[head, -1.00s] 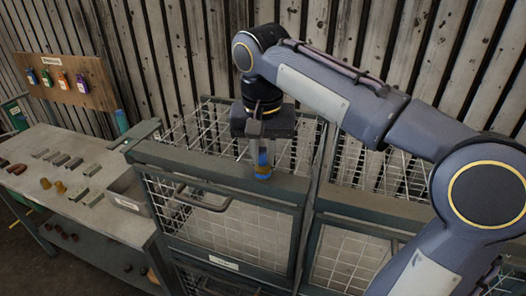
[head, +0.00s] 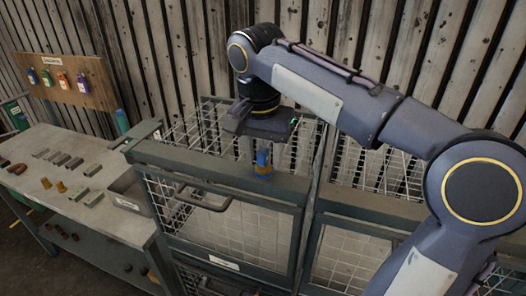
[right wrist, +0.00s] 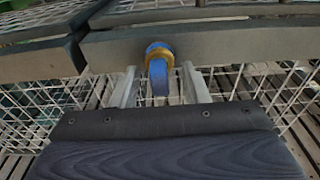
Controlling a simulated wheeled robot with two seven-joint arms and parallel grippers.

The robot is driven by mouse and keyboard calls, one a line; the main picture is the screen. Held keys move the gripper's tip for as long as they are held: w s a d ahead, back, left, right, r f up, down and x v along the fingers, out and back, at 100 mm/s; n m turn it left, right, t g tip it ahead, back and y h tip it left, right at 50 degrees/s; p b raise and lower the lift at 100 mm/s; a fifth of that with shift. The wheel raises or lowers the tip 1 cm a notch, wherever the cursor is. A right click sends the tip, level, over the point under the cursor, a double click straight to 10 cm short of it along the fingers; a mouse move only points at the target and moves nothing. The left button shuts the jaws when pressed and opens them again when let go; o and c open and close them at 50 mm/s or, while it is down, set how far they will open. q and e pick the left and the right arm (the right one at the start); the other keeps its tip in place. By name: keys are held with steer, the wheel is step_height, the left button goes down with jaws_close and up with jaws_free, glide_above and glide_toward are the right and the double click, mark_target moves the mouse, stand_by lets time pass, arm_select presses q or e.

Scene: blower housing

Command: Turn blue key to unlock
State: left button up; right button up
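The blue key (head: 263,171) sits with a brass-coloured collar at the top front rail of the wire cage. In the right wrist view the blue key (right wrist: 159,74) shows between my two fingers, its bow standing out from the rail. My right gripper (right wrist: 160,84) is open around it, with a narrow gap on each side. In the head view my right gripper (head: 262,155) points down at the rail from above, its palm seen broad side on. The fingertips are partly hidden there. My left gripper is not in view.
The wire cage (head: 215,180) has a handled door below the rail, and another cage stands to its right. A workbench (head: 120,219) with small blocks stands at left. A wooden board (head: 62,95) with several coloured tags hangs behind it.

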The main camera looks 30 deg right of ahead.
mark_target(261, 153)
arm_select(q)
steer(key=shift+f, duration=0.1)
arm_select(e)
steer(key=r, duration=0.7)
steer(key=shift+s+a+r, duration=0.3)
steer(key=shift+a+r, duration=0.05)
steer(key=shift+r, duration=0.05)
